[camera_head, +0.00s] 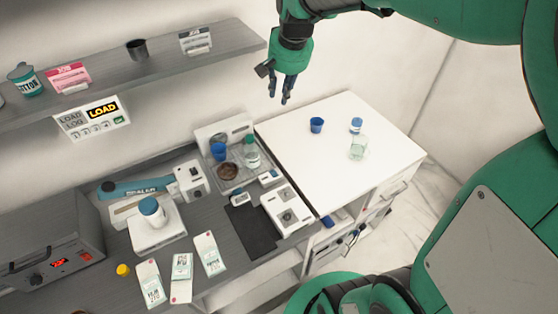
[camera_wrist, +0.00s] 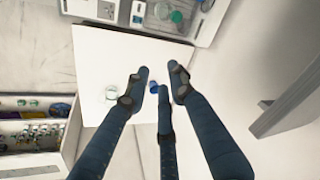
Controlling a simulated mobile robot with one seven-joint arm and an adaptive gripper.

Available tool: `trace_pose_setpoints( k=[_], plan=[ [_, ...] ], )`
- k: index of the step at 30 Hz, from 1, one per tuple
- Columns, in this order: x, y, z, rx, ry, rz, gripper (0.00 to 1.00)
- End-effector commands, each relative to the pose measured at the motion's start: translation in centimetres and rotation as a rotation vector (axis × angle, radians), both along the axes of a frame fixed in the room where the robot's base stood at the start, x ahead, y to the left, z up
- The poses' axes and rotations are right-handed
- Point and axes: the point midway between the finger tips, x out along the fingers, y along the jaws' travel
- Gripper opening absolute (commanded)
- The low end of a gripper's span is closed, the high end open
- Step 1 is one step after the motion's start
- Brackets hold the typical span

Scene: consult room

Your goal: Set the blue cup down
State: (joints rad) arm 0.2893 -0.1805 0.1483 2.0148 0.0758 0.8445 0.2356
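A blue cup (camera_head: 317,125) stands upright on the white cabinet top (camera_head: 300,165), toward its back. A second blue cup (camera_head: 219,151) stands on the tray at the back of the grey counter. My gripper (camera_head: 279,92) is in the air above the back of the work area, fingers pointing down. In the wrist view my gripper's fingers (camera_wrist: 160,80) are spread with nothing held between them. A blue cup (camera_wrist: 154,87) shows beyond the fingertips, partly hidden by them, on the white top below.
A clear glass jar (camera_head: 358,148) and a small blue-capped container (camera_head: 356,125) stand right of the cup. The front of the white top is bare. The tray (camera_head: 238,183) holds a bottle and a brown item. A shelf (camera_head: 160,65) juts out at upper left.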

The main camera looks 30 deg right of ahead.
Motion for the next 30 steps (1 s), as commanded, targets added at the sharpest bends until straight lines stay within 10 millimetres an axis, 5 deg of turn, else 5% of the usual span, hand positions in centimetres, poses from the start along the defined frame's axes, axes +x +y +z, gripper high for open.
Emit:
trace_pose_setpoints(
  k=[15, 24, 30],
  plan=[
    [-13.5, 10.0, 3.8, -0.106, -0.089, 0.300, 0.24],
    [-20.9, 13.3, 3.0, -0.163, -0.135, 0.456, 0.24],
    [-23.5, 14.2, 2.3, -0.185, -0.155, 0.514, 0.24]
  ],
)
